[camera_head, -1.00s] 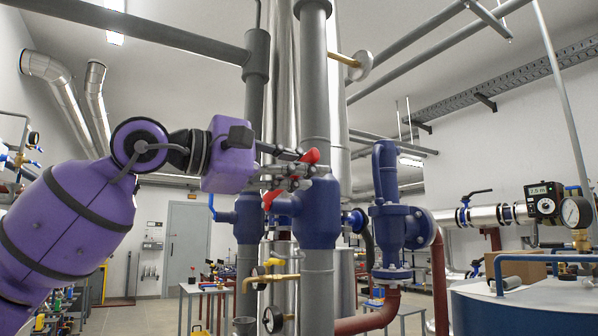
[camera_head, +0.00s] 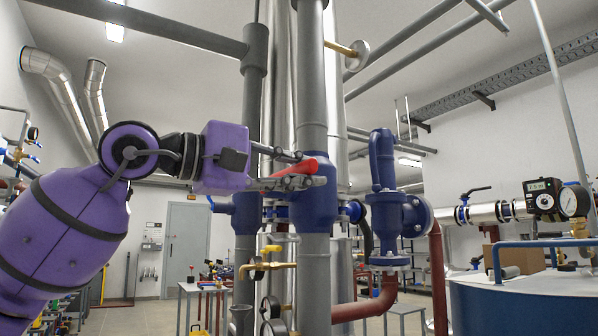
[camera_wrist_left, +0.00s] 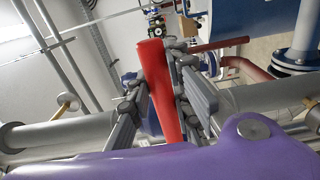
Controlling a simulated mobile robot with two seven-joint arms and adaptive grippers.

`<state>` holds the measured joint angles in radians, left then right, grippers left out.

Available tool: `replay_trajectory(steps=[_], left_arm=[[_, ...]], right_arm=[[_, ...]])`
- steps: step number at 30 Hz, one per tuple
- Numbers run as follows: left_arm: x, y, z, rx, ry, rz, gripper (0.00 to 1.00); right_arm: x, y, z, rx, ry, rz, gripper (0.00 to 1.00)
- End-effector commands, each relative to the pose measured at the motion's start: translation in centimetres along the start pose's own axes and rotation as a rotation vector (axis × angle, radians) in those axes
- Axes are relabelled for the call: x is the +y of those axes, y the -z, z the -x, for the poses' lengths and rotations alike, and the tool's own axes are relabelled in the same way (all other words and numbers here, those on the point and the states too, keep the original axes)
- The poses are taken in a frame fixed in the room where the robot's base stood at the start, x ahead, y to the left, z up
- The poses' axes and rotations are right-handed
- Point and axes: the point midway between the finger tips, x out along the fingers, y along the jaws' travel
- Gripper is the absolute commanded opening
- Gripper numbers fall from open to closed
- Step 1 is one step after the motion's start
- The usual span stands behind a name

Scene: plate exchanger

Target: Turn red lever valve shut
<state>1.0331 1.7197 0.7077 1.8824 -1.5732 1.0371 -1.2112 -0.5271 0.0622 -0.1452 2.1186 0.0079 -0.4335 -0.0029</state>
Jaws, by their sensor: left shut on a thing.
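The red lever (camera_head: 296,168) sits in front of the blue valve body (camera_head: 318,203) on the grey vertical pipe. It lies close to level, its right end slightly higher. My left gripper (camera_head: 308,169) reaches in from the left and is shut on the lever, with one finger above it and one below. In the left wrist view the red lever (camera_wrist_left: 160,85) runs between the two grey fingers of my left gripper (camera_wrist_left: 163,70). The lever's pivot is hidden. My right gripper is not in view.
A second blue valve (camera_head: 388,210) stands just right of the pipe. A yellow-handled fitting (camera_head: 268,258) and a gauge (camera_head: 270,309) are below the gripper. A blue tank (camera_head: 525,308) stands at the lower right. Another grey pipe (camera_head: 255,95) runs close behind the gripper.

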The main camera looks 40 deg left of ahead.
Motion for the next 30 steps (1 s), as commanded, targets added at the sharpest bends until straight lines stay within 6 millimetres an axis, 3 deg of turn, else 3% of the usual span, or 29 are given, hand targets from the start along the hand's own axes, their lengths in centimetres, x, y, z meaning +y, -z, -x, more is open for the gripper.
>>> replay_trajectory(steps=[2, 3, 7, 19, 30], left_arm=[[-0.5, -0.1, -0.2, 0.000, 0.014, -0.007, 0.00], [-0.5, -0.1, -0.2, 0.000, 0.014, -0.007, 0.24], [-0.5, -0.1, -0.2, 0.000, 0.012, -0.004, 0.38], [-0.1, -0.1, 0.7, -0.002, 0.004, -0.001, 0.38], [-0.1, -0.1, 8.0, -0.002, 0.004, -0.002, 0.38]], right_arm=[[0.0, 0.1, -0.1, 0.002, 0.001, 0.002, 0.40], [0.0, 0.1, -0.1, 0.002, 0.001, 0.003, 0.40], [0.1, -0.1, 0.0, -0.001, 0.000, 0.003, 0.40], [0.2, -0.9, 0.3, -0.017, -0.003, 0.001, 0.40], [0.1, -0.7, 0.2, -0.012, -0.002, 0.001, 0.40]])
